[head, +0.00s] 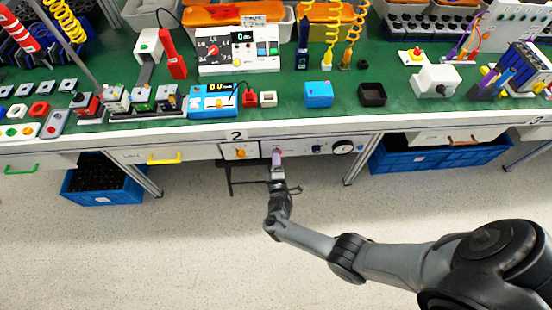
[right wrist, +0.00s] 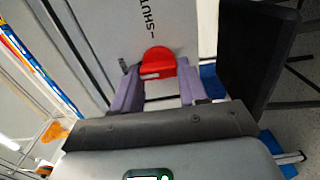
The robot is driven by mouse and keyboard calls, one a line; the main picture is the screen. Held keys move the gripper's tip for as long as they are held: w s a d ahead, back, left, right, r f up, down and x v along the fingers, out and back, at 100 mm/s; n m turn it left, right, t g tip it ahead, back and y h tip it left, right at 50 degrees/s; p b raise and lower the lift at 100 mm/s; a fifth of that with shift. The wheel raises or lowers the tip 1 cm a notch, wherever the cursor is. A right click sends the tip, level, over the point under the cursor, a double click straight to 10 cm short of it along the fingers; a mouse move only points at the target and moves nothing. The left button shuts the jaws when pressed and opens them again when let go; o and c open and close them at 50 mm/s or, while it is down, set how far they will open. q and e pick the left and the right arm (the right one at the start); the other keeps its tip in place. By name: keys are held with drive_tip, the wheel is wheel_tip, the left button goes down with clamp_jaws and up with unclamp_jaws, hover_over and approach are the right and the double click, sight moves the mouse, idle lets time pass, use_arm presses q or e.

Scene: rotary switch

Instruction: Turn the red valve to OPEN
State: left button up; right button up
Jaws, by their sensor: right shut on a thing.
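The red valve (right wrist: 157,62) shows in the right wrist view between the two purple fingers of my right gripper (right wrist: 158,85), which is shut on it. Its rounded red handle sticks out past the fingers, against a light grey panel (right wrist: 118,18). Black letters reading SHUT stand on the panel beyond the valve; no OPEN mark is readable. In the head view my right gripper (head: 277,153) is at the white panel under the bench's front edge and mostly covers the valve. The valve's exact angle cannot be told. My left gripper is not in view.
Blue crates (head: 440,158) stand under the bench at right. The green bench top (head: 345,75) is crowded with devices. The floor in front is clear.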

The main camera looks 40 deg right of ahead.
drive_tip(key=shift+n, duration=0.3)
drive_tip(key=o, duration=1.1)
drive_tip(key=shift+c, duration=0.2)
drive_tip(key=p+v, duration=0.2)
drive_tip(key=v, duration=0.9)
drive_tip(key=shift+p, duration=0.3)
drive_tip(key=shift+w+d, duration=0.1)
